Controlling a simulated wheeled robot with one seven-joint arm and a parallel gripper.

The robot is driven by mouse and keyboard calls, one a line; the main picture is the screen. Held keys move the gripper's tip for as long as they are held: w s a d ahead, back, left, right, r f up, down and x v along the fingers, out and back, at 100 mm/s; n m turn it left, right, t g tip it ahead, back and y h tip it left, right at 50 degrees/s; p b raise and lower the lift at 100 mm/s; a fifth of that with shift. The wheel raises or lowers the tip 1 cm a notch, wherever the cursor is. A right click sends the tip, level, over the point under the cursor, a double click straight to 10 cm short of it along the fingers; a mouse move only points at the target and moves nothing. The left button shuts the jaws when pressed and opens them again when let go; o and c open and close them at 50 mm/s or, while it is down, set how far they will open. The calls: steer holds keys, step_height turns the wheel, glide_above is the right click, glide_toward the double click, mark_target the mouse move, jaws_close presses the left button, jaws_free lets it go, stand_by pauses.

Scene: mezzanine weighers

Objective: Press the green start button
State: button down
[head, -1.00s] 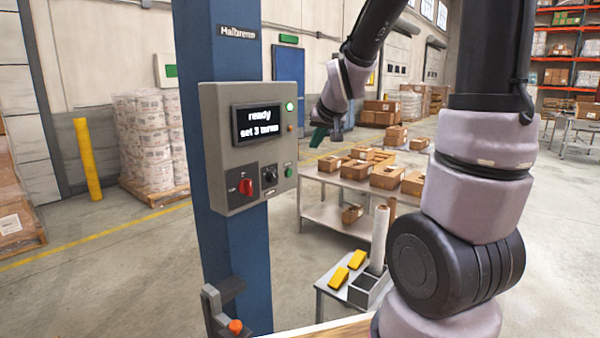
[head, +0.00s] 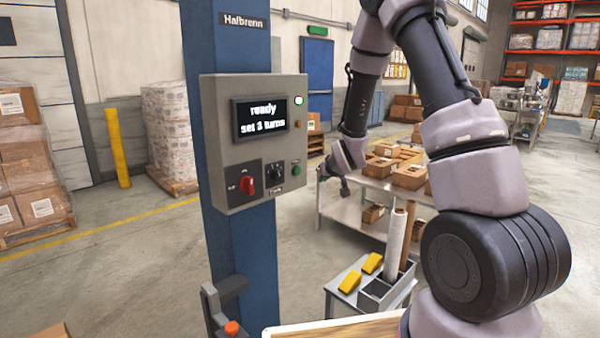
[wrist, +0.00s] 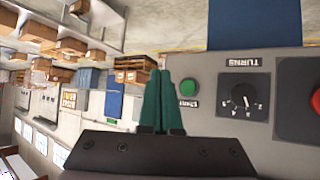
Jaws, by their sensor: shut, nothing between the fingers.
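The green start button (head: 296,170) sits at the lower right of the grey control box (head: 225,150), which is mounted on a blue column. In the wrist view the button (wrist: 188,87) is just right of my gripper's fingertips, apart from them in the picture. My gripper (wrist: 160,72) has its two green fingers together with nothing between them. In the head view my gripper (head: 324,173) is right of the box, about level with the button; its fingertips are hard to make out. I cannot tell the depth gap to the button.
The box's screen (head: 261,118) reads "ready" and "set 3 turns". A black turns knob (head: 275,174) is beside the button, with a red switch (head: 247,186) further left. A lamp (head: 298,101) glows at top right. A table with cartons (head: 409,176) stands behind my arm.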

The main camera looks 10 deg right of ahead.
mark_target(297, 171)
steer(key=shift+w+a, duration=0.85)
steer(key=shift+w, duration=0.35)
steer(key=shift+w+a, duration=0.9)
steer(key=shift+w, duration=0.25)
steer(key=shift+w+a, duration=0.85)
steer(key=shift+w, duration=0.35)
steer(key=shift+w+a, duration=0.1)
steer(key=shift+w+a, duration=0.15)
steer(key=shift+w, duration=0.1)
